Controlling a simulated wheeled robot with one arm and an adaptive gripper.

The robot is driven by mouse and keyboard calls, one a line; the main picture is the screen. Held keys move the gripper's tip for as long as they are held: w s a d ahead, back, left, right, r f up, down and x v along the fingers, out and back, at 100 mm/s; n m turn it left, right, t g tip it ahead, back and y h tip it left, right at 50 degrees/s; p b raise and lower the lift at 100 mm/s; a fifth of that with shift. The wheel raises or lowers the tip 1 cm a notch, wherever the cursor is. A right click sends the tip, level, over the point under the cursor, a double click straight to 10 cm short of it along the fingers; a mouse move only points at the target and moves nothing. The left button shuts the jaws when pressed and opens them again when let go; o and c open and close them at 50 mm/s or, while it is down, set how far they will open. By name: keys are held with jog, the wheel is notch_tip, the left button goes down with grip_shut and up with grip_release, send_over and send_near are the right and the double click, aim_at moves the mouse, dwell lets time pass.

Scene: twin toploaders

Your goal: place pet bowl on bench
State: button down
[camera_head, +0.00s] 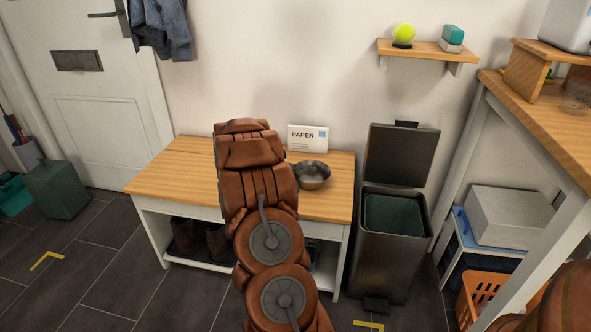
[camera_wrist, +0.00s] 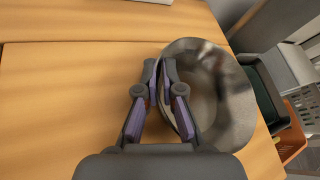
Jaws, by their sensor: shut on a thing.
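The pet bowl (camera_head: 314,176) is a grey metal bowl at the right part of the wooden bench (camera_head: 180,165), right beside my arm. It also shows in the wrist view (camera_wrist: 225,95), upright over the bench top (camera_wrist: 60,90). My gripper (camera_wrist: 167,65) is shut on the bowl's left wall, with one finger inside and one outside. In the head view my arm hides the gripper and the middle of the bench. I cannot tell whether the bowl's base touches the bench top.
A white PAPER sign (camera_head: 308,138) stands at the bench's back. An open dark bin (camera_head: 385,240) is right of the bench, with its lid up. A wall shelf (camera_head: 425,50) holds a tennis ball (camera_head: 404,33). The bench's left half is clear.

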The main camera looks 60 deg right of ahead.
jog(key=shift+f, duration=0.1)
jog(key=c, duration=1.3)
grip_release()
jog(key=shift+a+r, duration=0.1)
jog(key=shift+r, duration=0.1)
jog(key=p+v, duration=0.1)
jog(key=v, duration=1)
jog(key=shift+a+r+p, duration=0.2)
jog(key=shift+a+p, duration=0.1)
jog(key=shift+w, duration=0.15)
